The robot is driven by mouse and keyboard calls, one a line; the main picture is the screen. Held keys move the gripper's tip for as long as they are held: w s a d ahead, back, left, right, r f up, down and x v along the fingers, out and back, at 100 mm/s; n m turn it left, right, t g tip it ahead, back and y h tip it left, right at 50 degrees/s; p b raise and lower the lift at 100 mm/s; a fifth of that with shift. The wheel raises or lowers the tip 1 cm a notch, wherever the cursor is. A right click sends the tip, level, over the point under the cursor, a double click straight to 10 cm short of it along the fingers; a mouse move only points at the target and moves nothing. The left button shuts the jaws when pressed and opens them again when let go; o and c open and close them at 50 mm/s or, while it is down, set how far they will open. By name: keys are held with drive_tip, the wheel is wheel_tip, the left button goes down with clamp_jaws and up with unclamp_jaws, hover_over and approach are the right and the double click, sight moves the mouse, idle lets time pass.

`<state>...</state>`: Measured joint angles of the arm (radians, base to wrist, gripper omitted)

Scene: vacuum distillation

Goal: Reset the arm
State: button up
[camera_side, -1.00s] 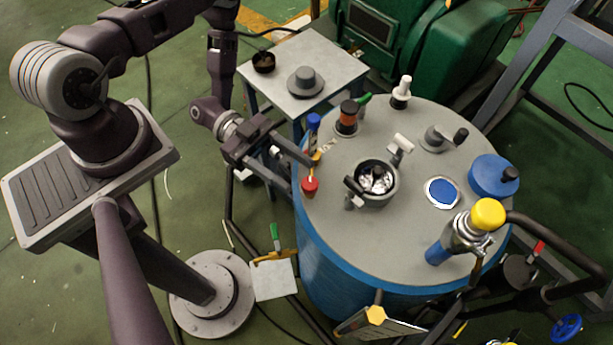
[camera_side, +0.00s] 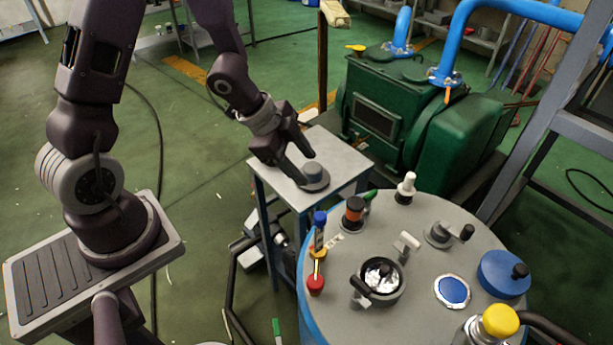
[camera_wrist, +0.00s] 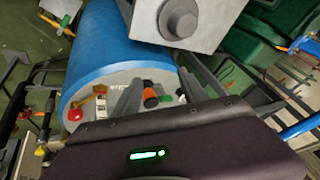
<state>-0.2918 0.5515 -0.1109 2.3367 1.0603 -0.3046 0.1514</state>
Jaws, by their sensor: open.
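My gripper (camera_side: 304,168) is open and empty in the side view. It is raised over the small grey table (camera_side: 330,148), its fingers beside the grey round capped piece (camera_side: 314,177) there. I cannot tell the gap between them. In the wrist view my two fingers (camera_wrist: 162,92) reach up from the dark wrist housing, spread apart with nothing between them. The grey capped piece (camera_wrist: 178,19) shows beyond them on the table top.
The blue tank (camera_side: 400,318) with a grey lid stands front right. Its lid carries a blue-topped valve (camera_side: 318,232), red knob (camera_side: 315,284), orange-black fitting (camera_side: 353,213) and round sight port (camera_side: 380,279). A green machine (camera_side: 385,115) stands behind the table. Open floor lies left.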

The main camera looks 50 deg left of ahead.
drive_tip(key=s+a+r+n+t+y, duration=0.1)
drive_tip(key=a+r+n+y, duration=0.1)
drive_tip(key=r, duration=0.4)
drive_tip(key=s+a+r+n+y, duration=0.1)
drive_tip(key=a+r+n+y, duration=0.2)
drive_tip(key=r, duration=0.3)
drive_tip(key=s+d+r+n+h, duration=0.1)
drive_tip(key=s+d+r+n, duration=0.2)
drive_tip(key=s, duration=0.6)
drive_tip(key=s+d+r+n+h, duration=0.1)
drive_tip(key=s+d+r+n, duration=0.2)
drive_tip(key=s+r, duration=0.3)
drive_tip(key=s+d, duration=0.1)
drive_tip(key=s, duration=0.2)
drive_tip(key=shift+s+n+g, duration=0.2)
drive_tip(key=shift+n+g, duration=0.1)
drive_tip(key=shift+n, duration=0.1)
